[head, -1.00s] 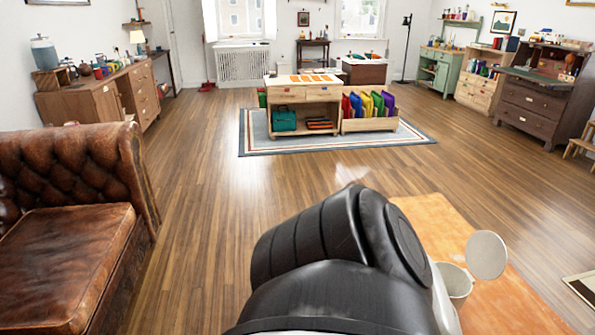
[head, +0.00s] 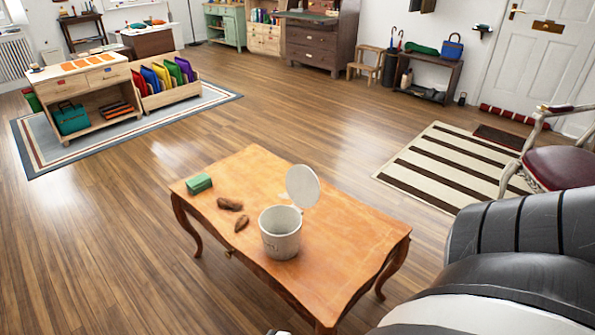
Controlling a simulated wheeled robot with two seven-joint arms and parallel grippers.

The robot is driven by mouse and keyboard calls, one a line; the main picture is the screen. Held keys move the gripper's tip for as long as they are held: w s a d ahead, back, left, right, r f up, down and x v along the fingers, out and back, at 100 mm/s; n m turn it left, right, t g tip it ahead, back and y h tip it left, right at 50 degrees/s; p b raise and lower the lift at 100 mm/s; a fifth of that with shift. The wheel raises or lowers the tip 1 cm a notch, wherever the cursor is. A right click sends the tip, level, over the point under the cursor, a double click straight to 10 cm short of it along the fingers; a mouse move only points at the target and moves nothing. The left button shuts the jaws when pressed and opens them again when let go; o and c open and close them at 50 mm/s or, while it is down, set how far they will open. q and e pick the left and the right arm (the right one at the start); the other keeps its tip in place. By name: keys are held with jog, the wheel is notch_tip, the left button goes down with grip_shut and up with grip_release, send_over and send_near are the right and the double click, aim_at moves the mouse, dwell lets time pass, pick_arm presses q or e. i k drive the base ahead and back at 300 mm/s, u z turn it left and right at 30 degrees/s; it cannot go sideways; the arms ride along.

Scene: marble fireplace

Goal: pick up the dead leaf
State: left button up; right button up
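Two small brown, leaf-like pieces lie on the orange-brown wooden table (head: 340,222). One brown piece (head: 230,204) is behind, near the green block. The other brown piece (head: 241,223) is closer, just left of the white bin. I cannot tell which is the dead leaf. The white bin (head: 281,240) stands on the table with its round lid (head: 302,186) raised. A black and white part of my arm fills the lower right corner, but neither gripper shows clearly.
A green block (head: 198,183) sits at the table's left corner. A striped rug (head: 440,165) and a chair with a dark red seat (head: 556,168) are on the right. A shelf unit with coloured folders (head: 166,95) stands back left. Wood floor around the table is clear.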

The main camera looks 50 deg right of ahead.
aim_at(242, 221)
jog(key=z, duration=0.05)
jog(key=i, duration=3.15)
jog(key=z, duration=1.7)
jog(key=i, duration=0.35)
jog(key=z, duration=2.05)
